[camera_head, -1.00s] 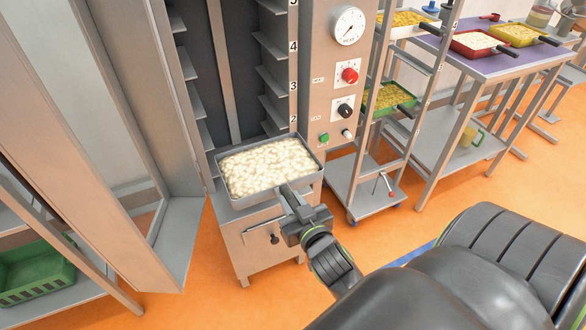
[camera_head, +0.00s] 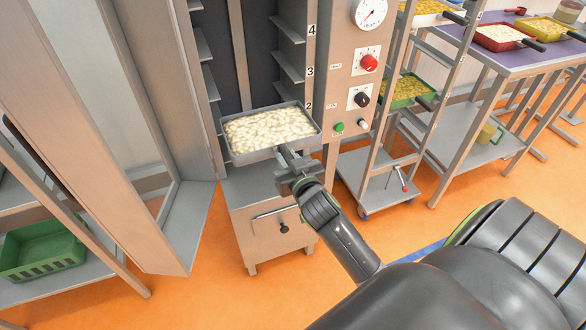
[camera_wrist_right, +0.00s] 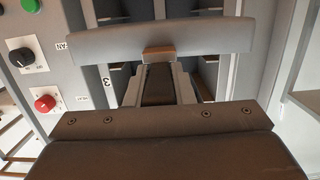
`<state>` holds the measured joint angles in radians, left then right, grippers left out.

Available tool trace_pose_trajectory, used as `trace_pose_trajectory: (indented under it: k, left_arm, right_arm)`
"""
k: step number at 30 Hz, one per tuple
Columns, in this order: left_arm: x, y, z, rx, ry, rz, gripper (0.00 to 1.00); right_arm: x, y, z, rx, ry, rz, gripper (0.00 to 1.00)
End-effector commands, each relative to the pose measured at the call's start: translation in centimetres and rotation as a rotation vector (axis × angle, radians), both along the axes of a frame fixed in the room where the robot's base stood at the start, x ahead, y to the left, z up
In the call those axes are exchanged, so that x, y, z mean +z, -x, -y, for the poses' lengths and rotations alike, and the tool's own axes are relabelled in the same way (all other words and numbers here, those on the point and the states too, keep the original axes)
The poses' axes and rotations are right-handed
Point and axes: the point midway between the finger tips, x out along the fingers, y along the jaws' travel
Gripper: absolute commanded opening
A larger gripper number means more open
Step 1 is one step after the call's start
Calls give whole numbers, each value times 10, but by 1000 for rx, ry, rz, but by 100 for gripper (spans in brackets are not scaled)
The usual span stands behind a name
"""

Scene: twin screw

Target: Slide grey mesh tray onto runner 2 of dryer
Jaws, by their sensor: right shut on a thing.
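The grey tray (camera_head: 236,155) is filled with pale pieces and sits level at the mouth of the open dryer (camera_head: 300,160), near the label 2. I cannot tell whether its edges rest on the runner (camera_head: 291,110) at that label. My right gripper (camera_head: 289,152) is shut on the tray's handle at its near right side. In the right wrist view the tray's grey wall (camera_wrist_right: 160,42) spans the picture in front of the gripper (camera_wrist_right: 158,75). The tray hides the lowest part of the dryer opening. My left gripper is not in view.
The dryer's door (camera_head: 120,130) stands open on the left. A control panel (camera_head: 360,80) with dial and knobs flanks the opening on the right. A wheeled rack (camera_head: 385,170) and a table (camera_head: 500,60) with trays stand further right. A green crate (camera_head: 40,250) is at lower left.

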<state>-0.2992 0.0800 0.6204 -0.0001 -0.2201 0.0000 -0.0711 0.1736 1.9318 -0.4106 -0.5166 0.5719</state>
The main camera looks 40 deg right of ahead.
Motion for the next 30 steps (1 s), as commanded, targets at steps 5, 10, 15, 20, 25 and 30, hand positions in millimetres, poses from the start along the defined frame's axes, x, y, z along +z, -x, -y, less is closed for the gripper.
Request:
trace_pose_trajectory:
  k: [5, 10, 15, 20, 25, 30]
  left_arm:
    - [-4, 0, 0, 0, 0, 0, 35]
    - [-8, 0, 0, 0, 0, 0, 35]
    - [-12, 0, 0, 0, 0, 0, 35]
    - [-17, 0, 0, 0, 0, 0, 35]
    - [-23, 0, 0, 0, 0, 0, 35]
    - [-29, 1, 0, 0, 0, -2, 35]
  right_arm:
    - [2, -21, 4, 3, 3, 7, 0]
    - [2, -40, 9, 3, 2, 8, 0]
    - [2, -58, 13, 2, 2, 7, 0]
    - [2, -76, 18, 3, 4, 8, 0]
    - [1, -95, 22, 3, 2, 8, 0]
    - [1, -113, 27, 2, 4, 7, 0]
